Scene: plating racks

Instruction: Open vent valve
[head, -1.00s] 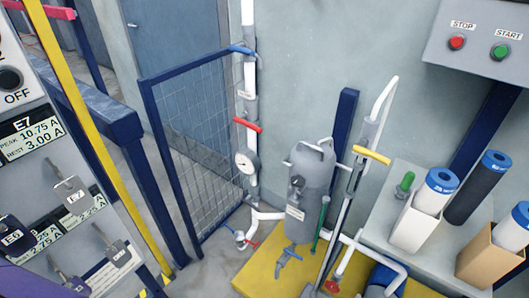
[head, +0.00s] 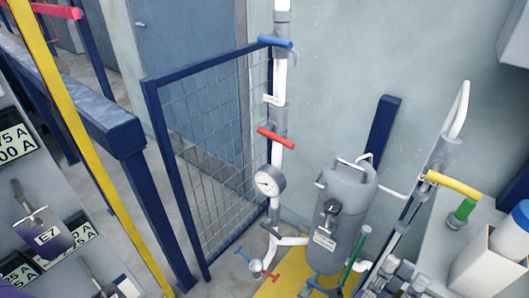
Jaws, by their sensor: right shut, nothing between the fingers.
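A white vertical pipe (head: 279,85) by the wall carries a blue handle (head: 276,42) at the top and a red handle (head: 276,138) lower down, both lying across it. A round gauge (head: 269,181) sits below. Small red (head: 271,277) and blue (head: 242,255) handles are near its foot. A grey vessel (head: 345,215) stands right of it, with a green handle (head: 356,255) in front. A yellow handle (head: 454,185) crosses another pipe. Labels are too small to read. My left gripper is not visible.
A mesh gate (head: 215,150) with a blue frame stands left of the pipe. A blue beam and post (head: 150,200) and a yellow bar (head: 85,150) are nearer. A bench with containers (head: 490,265) is at right.

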